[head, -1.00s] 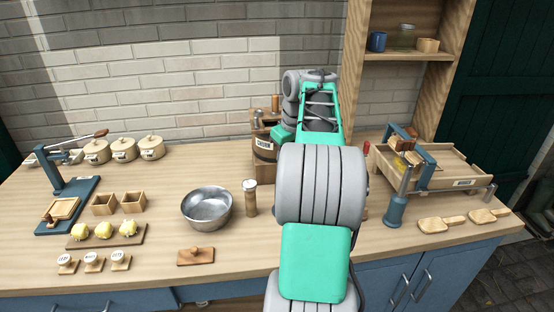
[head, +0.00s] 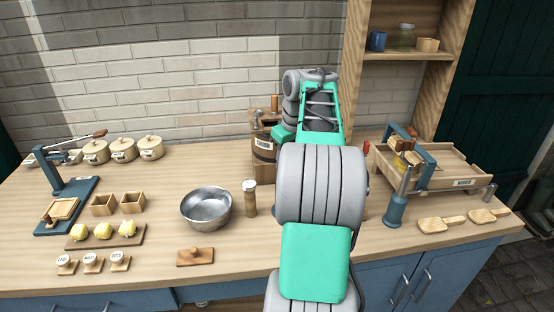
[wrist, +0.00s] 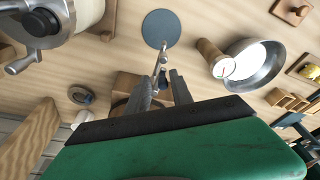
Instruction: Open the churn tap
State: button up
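The churn (head: 264,152) is a small wooden barrel with dark hoops and a label, at the back middle of the counter in the head view. A small grey metal piece (head: 256,119) shows at its upper left. My arm covers its right side and hides my gripper in the head view. In the wrist view my gripper (wrist: 163,82) has two dark fingers standing apart. A thin metal part, apparently the tap (wrist: 161,62), shows at and between the fingertips. I cannot tell whether they touch it.
A steel bowl (head: 206,208) and a wooden shaker (head: 250,198) stand in front of the churn. A blue-grey disc (wrist: 160,28) lies beyond my fingertips. A cranked metal device (wrist: 42,24) is close at upper left. A wooden tray (head: 450,166) stands right.

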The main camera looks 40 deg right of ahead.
jog(key=p+v, duration=0.3)
jog(key=w+p+v, duration=0.1)
jog(key=p+v, duration=0.3)
jog(key=shift+w+d+r, duration=0.1)
jog(key=shift+w+r, duration=0.15)
jog(key=shift+f, duration=0.1)
jog(key=a, duration=2.2)
jog(key=s+a+f, duration=0.4)
jog(key=s+a, duration=0.2)
jog(key=a, duration=0.1)
jog(key=s+a+f+n+t, duration=0.1)
jog(key=s+a+f, duration=0.3)
jog(key=a, duration=0.4)
jog(key=shift+s+f, duration=0.15)
jog(key=shift+s, duration=0.7)
